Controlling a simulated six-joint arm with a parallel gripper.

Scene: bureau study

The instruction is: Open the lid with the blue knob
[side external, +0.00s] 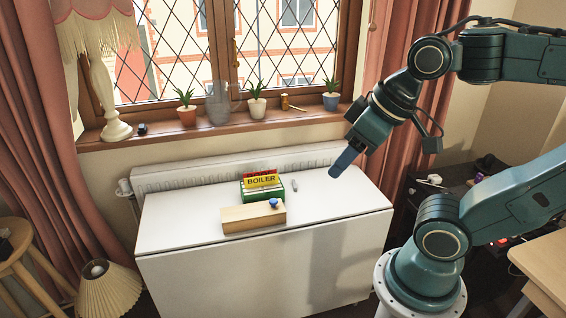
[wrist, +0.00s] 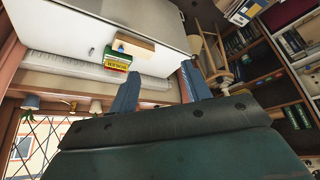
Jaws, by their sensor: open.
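A light wooden box (side external: 250,219) lies on the white table near its front edge, its lid shut as far as I can see. A blue knob (side external: 273,202) sits on top near its right end. The box also shows in the wrist view (wrist: 136,49), with the small blue knob (wrist: 121,50) on it. My gripper (side external: 335,172) is above the right part of the table, apart from the box and to its right. In the wrist view its two blue fingers (wrist: 158,82) are spread with nothing between them.
A green box with a yellow "BOILER" card (side external: 262,181) stands directly behind the wooden box. A small grey object (side external: 294,185) lies to its right. The white table (side external: 330,205) is clear on the right. A radiator (side external: 220,170) and potted plants on the sill are behind.

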